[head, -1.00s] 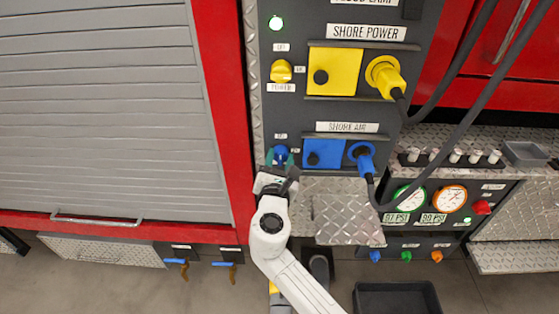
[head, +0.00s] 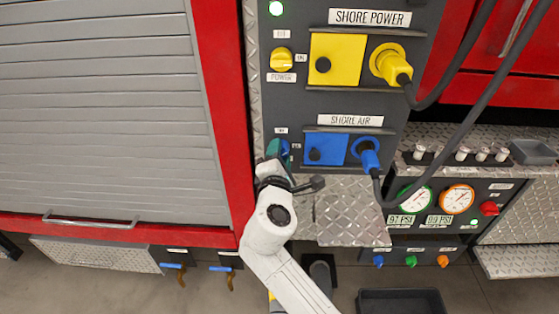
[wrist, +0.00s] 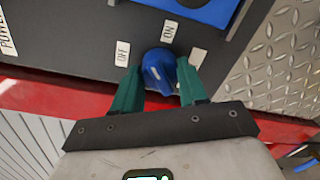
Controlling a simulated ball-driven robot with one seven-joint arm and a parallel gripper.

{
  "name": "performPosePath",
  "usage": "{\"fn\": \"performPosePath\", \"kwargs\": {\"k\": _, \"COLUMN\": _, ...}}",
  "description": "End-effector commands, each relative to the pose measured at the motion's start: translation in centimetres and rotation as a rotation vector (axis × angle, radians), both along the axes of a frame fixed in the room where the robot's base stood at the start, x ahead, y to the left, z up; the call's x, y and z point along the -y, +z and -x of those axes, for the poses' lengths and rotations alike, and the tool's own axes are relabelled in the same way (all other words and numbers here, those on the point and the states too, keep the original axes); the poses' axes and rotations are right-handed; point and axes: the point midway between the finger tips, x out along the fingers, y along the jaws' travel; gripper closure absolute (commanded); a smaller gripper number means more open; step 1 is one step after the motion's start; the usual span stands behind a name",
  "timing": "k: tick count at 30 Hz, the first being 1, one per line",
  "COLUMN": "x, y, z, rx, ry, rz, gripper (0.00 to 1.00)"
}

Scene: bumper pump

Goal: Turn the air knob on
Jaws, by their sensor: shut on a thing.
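The blue air knob (wrist: 158,70) sits on the dark panel in the wrist view, with an OFF label (wrist: 122,53) to its left and an ON label (wrist: 170,30) above it. My gripper (wrist: 159,75) is shut on the knob, one teal finger on each side. I cannot tell exactly where the knob's pointer is set. In the head view the knob (head: 285,149) is mostly hidden behind my gripper (head: 279,148), left of the blue SHORE AIR plate (head: 340,149).
A yellow power knob (head: 281,60) is above on the same panel. A blue plug (head: 369,158) with a dark hose sits right of the air knob. A diamond-plate ledge (head: 350,215) juts out below. A red post (head: 222,100) stands close on the left.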

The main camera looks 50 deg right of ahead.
Motion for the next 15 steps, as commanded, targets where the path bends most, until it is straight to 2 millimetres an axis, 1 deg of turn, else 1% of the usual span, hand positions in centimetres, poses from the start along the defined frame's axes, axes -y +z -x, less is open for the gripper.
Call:
{"fn": "performPosePath", "kwargs": {"k": 1, "x": -0.02, "y": -0.37, "z": 0.02, "rx": 0.035, "ry": -0.001, "rz": -0.027, "gripper": 0.88}}
{"fn": "performPosePath", "kwargs": {"k": 15, "x": 0.04, "y": -0.30, "z": 0.08, "rx": 0.370, "ry": -0.001, "rz": -0.291, "gripper": 0.88}}
